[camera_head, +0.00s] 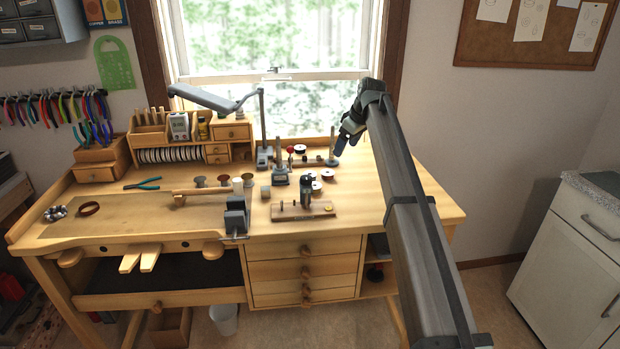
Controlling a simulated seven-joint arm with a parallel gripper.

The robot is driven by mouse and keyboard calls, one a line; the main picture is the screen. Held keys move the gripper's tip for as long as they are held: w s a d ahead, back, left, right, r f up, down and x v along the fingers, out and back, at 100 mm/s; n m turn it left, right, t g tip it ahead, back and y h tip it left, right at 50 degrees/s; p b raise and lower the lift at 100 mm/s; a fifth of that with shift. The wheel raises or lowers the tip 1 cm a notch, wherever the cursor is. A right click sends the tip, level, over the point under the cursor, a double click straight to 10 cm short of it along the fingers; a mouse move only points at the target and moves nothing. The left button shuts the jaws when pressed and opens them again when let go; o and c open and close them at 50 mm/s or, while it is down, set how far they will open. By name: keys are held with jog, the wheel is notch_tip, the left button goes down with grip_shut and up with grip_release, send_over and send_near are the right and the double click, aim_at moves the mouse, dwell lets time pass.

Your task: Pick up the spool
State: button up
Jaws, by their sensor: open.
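Several small spool-like pieces stand on the wooden bench, left of its middle. A small beige cylinder (265,191) is a little further right. I cannot tell which one the task means. My gripper (344,143) is open and empty above the back right of the bench, well to the right of the spools. Its fingers are small and dark here.
A grey vise (236,217) is at the front edge. A tool on a wooden base (303,212) and small stands (280,168) lie between my gripper and the spools. A grey lamp (262,130) rises behind. The bench's right side (360,205) is clear.

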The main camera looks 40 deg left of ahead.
jog(key=s+a+r+n+g, duration=0.1)
jog(key=s+a, duration=0.3)
jog(key=a, duration=0.2)
jog(key=x, duration=0.8)
jog(key=shift+s+d+f, duration=0.1)
jog(key=shift+s+d, duration=0.1)
jog(key=shift+s, duration=0.05)
jog(key=shift+x, duration=2.8)
jog(key=shift+w+d, duration=0.1)
jog(key=shift+w, duration=0.05)
jog(key=c, duration=1.1)
